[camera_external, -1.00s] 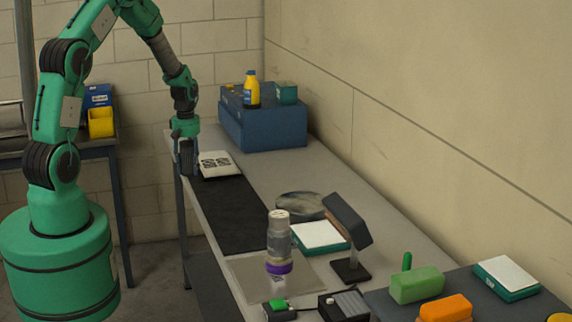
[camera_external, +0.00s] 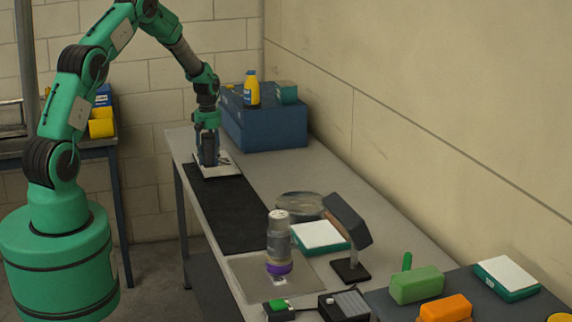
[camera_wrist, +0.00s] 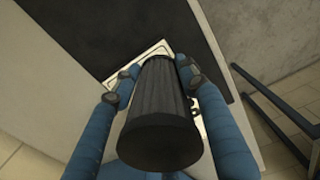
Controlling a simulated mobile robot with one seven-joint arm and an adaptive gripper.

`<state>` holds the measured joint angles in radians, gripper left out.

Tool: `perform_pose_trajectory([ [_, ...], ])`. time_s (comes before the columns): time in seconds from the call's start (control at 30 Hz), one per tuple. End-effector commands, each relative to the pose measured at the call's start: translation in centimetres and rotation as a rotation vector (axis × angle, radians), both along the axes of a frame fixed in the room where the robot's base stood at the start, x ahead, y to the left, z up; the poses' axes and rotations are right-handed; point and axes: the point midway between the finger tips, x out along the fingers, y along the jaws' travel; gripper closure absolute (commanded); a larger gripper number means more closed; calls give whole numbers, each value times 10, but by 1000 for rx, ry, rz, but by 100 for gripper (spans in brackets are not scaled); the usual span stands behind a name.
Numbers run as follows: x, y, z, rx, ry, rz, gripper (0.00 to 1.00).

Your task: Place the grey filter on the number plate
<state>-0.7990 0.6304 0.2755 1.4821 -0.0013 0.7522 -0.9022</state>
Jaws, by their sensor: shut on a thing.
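My gripper (camera_external: 208,160) is at the far end of the bench in the outside view, over the white number plate (camera_external: 226,170) with dark characters. In the wrist view its blue fingers (camera_wrist: 160,85) are shut on the grey filter (camera_wrist: 158,105), a dark ribbed cylinder. The filter points down at the plate, whose pale edge shows behind it in the wrist view (camera_wrist: 150,50). The filter and my fingers cover part of the plate. I cannot tell whether the filter's lower end touches the plate.
A black mat (camera_external: 232,212) lies just in front of the plate. A blue box (camera_external: 264,128) with a yellow bottle (camera_external: 252,90) stands behind it to the right. Nearer are a round dish (camera_external: 300,206), a lamp-like stand (camera_external: 348,225) and a grey cylinder with a purple ring (camera_external: 279,245).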

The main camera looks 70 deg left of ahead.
Motion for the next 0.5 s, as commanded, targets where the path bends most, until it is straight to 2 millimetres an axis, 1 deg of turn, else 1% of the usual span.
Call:
perform_pose_trajectory([
  [0.1, 9, 9, -1, 0, 0, 0, 87],
  [0.2, 14, 13, -1, 0, 0, 0, 87],
  [0.5, 15, 15, -2, 0, 0, 0, 87],
])
